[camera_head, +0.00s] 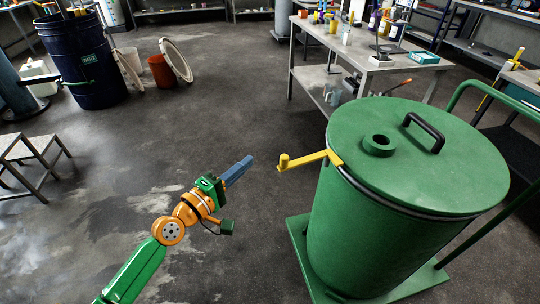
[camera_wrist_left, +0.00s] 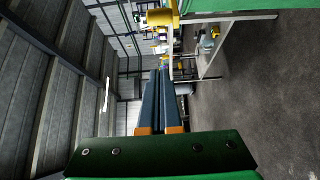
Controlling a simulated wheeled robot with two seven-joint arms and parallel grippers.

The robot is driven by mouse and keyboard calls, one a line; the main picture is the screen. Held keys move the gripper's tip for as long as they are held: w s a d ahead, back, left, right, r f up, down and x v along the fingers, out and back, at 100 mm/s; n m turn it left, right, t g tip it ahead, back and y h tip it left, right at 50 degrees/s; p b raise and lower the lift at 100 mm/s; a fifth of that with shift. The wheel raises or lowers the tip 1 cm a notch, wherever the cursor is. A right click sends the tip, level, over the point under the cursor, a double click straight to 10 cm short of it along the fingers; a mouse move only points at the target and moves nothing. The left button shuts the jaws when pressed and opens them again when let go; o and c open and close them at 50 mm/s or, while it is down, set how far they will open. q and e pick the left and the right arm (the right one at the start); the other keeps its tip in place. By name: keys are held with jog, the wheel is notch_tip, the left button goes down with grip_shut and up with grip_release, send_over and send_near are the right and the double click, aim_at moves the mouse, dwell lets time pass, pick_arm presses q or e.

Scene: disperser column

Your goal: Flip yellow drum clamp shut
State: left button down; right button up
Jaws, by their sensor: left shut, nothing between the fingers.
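The yellow drum clamp (camera_head: 305,161) is a lever with a knob at its free end. It sticks out to the left from the rim of the green drum (camera_head: 370,225), below the lid. My left gripper (camera_head: 248,161) is shut and empty, a short gap to the left of the clamp's knob and apart from it. In the left wrist view the two blue-grey fingers (camera_wrist_left: 162,74) lie together. A yellow part, likely the clamp (camera_wrist_left: 163,17), shows beyond them at the top. My right gripper is not in view.
The drum stands on a green cart (camera_head: 301,235) with a raised handle. The lid has a black handle (camera_head: 424,132) and a round green collar (camera_head: 379,143). A workbench (camera_head: 375,62) stands behind. A stool (camera_head: 32,160) is at the left. The floor around my left arm is clear.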

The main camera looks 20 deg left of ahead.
pick_arm(q)
jog(key=w+d+p, duration=0.2)
jog(key=w+d, duration=0.2)
jog(key=d, duration=0.1)
jog(key=shift+w+d+p, duration=0.15)
jog(key=shift+d+p, duration=0.1)
jog(key=shift+p, duration=0.15)
jog(key=shift+s+d+n+y+p, duration=0.2)
jog(key=shift+n+y+p, duration=0.2)
jog(key=shift+y, duration=0.15)
jog(key=shift+s+d+n+y+p, duration=0.15)
jog(key=shift+n+y+p, duration=0.2)
jog(key=shift+y, duration=0.2)
